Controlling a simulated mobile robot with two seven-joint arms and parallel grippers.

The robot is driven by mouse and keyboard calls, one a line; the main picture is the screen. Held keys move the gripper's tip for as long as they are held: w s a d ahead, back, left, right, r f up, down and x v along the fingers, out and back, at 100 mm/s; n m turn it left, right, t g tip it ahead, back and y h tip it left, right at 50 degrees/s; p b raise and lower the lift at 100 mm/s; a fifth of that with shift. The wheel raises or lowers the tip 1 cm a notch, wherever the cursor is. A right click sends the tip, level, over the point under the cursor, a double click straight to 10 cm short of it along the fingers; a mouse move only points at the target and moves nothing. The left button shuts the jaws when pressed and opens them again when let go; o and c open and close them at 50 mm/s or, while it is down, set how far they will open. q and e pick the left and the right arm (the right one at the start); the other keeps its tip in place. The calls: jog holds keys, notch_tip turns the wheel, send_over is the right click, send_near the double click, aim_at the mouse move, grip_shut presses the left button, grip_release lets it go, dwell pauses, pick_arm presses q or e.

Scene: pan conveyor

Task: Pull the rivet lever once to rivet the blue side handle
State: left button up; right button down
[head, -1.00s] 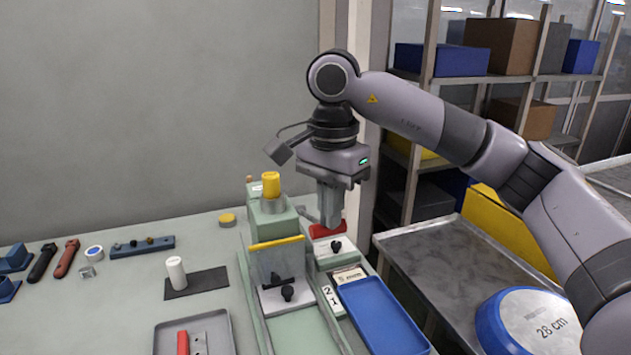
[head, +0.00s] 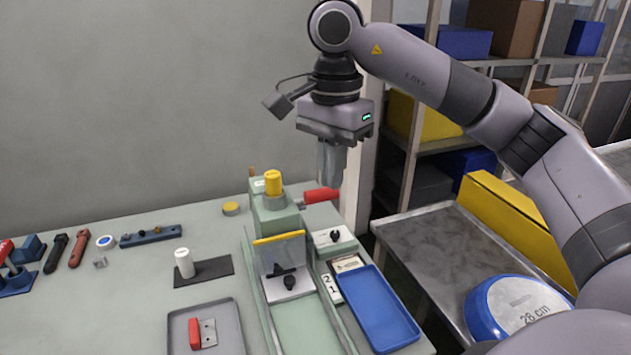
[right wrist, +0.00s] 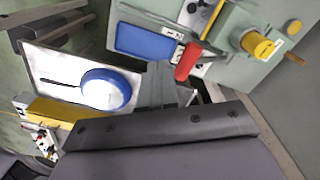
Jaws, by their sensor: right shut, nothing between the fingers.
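The rivet lever (head: 321,195) is a red grip on a short rod at the right side of the green press (head: 270,217) with a yellow cap. My right gripper (head: 330,183) is shut and empty, its fingers pointing down at the outer end of the red grip. In the right wrist view my fingers (right wrist: 158,68) are beside the red lever (right wrist: 187,60); I cannot tell whether they touch. The clear guard with a yellow top edge (head: 279,238) partly hides the press front. I cannot make out a blue side handle. My left gripper is out of view.
A blue tray (head: 377,309) lies right of the press rail. A grey tray (head: 238,325) holds a red-handled part (head: 195,333). A blue-rimmed pan (head: 470,308) sits on the metal table (head: 440,245) at right. Shelves stand behind my right arm.

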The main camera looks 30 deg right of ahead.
jog(key=r, duration=0.5)
jog(key=shift+s+a+r, duration=0.1)
jog(key=shift+s, duration=0.15)
dwell(0.4)
